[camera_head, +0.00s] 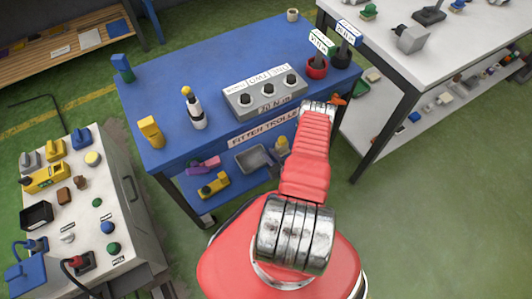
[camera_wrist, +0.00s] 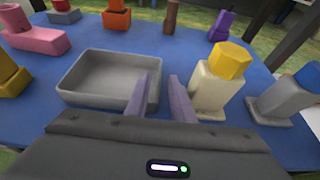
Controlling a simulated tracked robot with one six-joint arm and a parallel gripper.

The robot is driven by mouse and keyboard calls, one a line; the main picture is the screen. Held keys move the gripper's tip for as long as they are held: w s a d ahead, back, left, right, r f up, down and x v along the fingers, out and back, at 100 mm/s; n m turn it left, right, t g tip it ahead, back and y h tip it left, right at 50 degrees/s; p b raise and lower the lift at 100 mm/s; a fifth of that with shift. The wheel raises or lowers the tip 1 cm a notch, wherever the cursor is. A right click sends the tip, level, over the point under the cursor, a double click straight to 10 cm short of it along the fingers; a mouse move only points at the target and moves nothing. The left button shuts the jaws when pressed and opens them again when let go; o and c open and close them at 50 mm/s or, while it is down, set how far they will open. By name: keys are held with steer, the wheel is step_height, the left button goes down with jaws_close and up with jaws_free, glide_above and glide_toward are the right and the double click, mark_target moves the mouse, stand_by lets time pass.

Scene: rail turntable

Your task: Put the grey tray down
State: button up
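The grey tray (camera_wrist: 85,97) is a shallow, empty, open box. It appears to rest flat on a blue shelf (camera_wrist: 215,148) in the wrist view. In the head view the tray (camera_head: 253,160) shows on the trolley's lower level, beside my red arm. My gripper (camera_wrist: 160,76) has its two purple-grey fingers apart. The left finger is on the inner side of the tray's right wall and the right finger is outside it. A gap shows between the fingers, and neither seems to press on the wall. In the head view my gripper is hidden.
A cream block with a yellow top (camera_wrist: 213,80) stands close to the right finger, with a grey blue-topped block (camera_wrist: 287,95) beyond. A pink piece (camera_wrist: 35,38) and an orange one (camera_wrist: 117,16) lie left and behind. The trolley's blue top (camera_head: 210,75) is above the shelf.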

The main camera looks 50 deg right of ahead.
steer(key=v, duration=0.8)
steer(key=shift+s+a, duration=0.15)
steer(key=shift+s, duration=0.1)
stand_by(0.6)
